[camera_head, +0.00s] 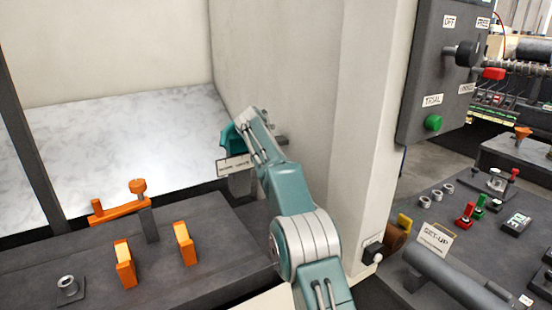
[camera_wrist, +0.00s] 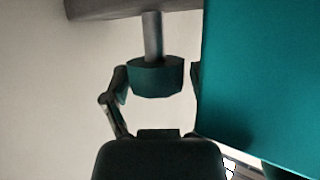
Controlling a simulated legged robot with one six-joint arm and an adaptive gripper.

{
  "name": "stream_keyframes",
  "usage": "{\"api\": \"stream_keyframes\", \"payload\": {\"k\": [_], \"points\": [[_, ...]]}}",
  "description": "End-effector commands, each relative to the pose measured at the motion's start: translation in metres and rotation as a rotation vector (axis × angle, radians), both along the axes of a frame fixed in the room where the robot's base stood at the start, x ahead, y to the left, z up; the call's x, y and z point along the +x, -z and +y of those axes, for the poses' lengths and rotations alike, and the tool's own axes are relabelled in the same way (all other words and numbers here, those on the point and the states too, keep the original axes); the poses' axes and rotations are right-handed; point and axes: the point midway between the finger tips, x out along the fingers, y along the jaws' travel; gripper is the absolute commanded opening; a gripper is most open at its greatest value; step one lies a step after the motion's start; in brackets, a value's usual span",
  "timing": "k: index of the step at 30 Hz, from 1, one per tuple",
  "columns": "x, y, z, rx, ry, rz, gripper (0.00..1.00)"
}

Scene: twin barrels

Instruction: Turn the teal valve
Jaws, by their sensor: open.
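The teal valve (camera_head: 231,139) shows in the head view as a teal piece above a small label, partly hidden by my arm. In the wrist view a teal knob (camera_wrist: 157,79) hangs from a grey stem below a thick grey bar. A large flat teal surface (camera_wrist: 262,75) fills the right side, close to the camera; I cannot tell how it joins the knob. My gripper (camera_wrist: 158,84) is open, one finger on each side of the knob, with narrow gaps visible. In the head view its fingertips are hidden.
A label plate (camera_head: 234,166) stands just below the valve. A pale wall (camera_head: 290,70) rises right of my arm. Orange handles (camera_head: 124,263) stand on the dark bench at left. A grey control box (camera_head: 433,75) and a bench with switches (camera_head: 480,210) are at right.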

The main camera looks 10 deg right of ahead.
Motion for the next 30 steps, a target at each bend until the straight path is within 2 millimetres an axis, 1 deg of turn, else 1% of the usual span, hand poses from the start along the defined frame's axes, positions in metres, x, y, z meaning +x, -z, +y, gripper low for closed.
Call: {"api": "stream_keyframes", "payload": {"k": [6, 15, 18, 23, 30], "points": [[-0.001, 0.0, -0.001, 0.004, -0.12, 0.001, 0.76], [-0.001, -0.001, -0.002, 0.003, -0.236, -0.005, 0.76], [-0.012, -0.007, 0.0, 0.001, -0.239, -0.007, 0.76], [-0.028, -0.012, 0.001, 0.001, -0.239, -0.006, 0.76], [-0.058, -0.026, 0.004, 0.001, -0.239, -0.006, 0.76]]}}
